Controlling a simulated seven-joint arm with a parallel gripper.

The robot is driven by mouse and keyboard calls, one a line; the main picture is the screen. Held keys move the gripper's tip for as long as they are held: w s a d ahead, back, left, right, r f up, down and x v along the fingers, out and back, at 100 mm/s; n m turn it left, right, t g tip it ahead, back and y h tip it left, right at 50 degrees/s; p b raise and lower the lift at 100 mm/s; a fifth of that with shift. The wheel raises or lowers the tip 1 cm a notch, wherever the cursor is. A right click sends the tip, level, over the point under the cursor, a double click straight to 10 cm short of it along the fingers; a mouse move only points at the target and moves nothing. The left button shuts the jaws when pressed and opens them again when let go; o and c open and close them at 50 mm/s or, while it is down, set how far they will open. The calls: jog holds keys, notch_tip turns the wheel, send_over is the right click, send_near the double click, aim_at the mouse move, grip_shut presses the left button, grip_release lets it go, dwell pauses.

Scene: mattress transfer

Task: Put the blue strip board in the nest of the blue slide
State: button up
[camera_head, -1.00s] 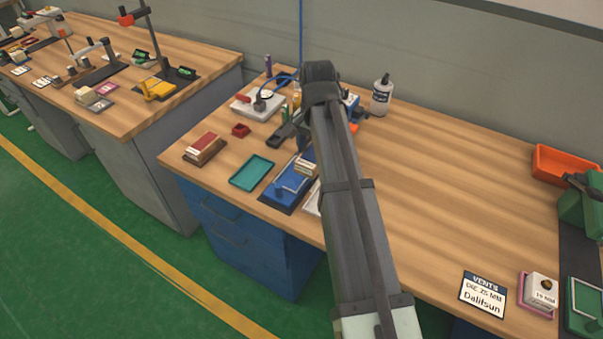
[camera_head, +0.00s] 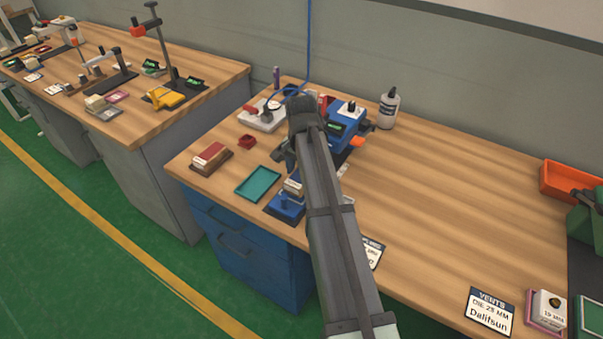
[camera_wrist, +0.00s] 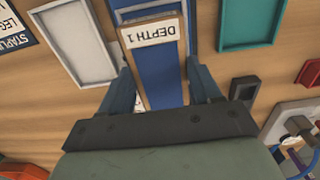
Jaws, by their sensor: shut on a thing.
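My gripper (camera_wrist: 163,95) is shut on the blue strip board (camera_wrist: 158,78), which has a blue face, wooden edges and a white "DEPTH 1" label. The blue slide (camera_wrist: 205,12) shows behind the board in the wrist view. In the head view the slide (camera_head: 285,207) lies near the bench's front edge, on a dark base, partly hidden by my arm. My gripper (camera_head: 287,163) is above the slide's far end in that view. I cannot tell how far the board is above the slide or whether it touches it.
A teal tray (camera_head: 257,183) lies left of the slide, and a white tray (camera_wrist: 75,45) lies on its other side. The right middle of the bench is clear.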

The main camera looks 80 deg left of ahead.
jog(key=shift+f, duration=0.6)
jog(key=shift+f, duration=0.15)
jog(key=o, duration=1.4)
notch_tip(320, 180, up, 12)
jog(key=shift+r, duration=0.15)
